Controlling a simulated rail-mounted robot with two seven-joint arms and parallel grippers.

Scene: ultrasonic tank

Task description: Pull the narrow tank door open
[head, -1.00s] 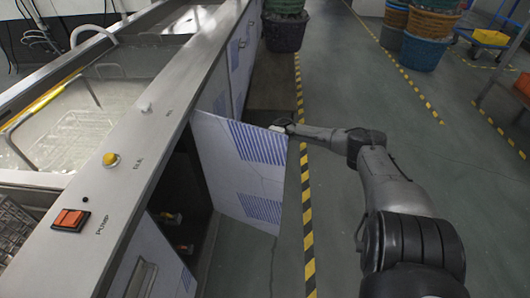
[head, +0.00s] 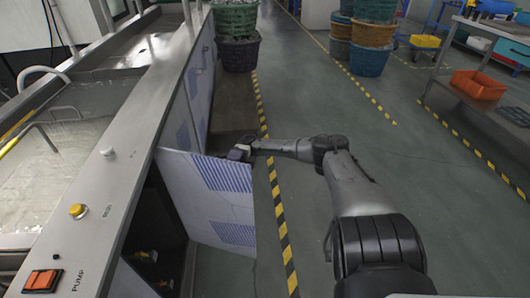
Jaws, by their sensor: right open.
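The narrow tank door (head: 208,200) is a pale panel with blue vent slats on the front of the tank unit. It stands swung out from the unit, with a dark opening (head: 155,225) beside it. My right gripper (head: 238,153) is open at the far upper edge of the door. The door partly hides its fingers, and I cannot tell whether they touch it. My left gripper is not in view.
The steel tank top (head: 115,160) with a yellow knob (head: 77,211) and an orange pump switch (head: 43,281) runs along the left. Stacked baskets (head: 236,35) stand beyond. The floor right of the yellow-black line (head: 278,210) is mostly clear.

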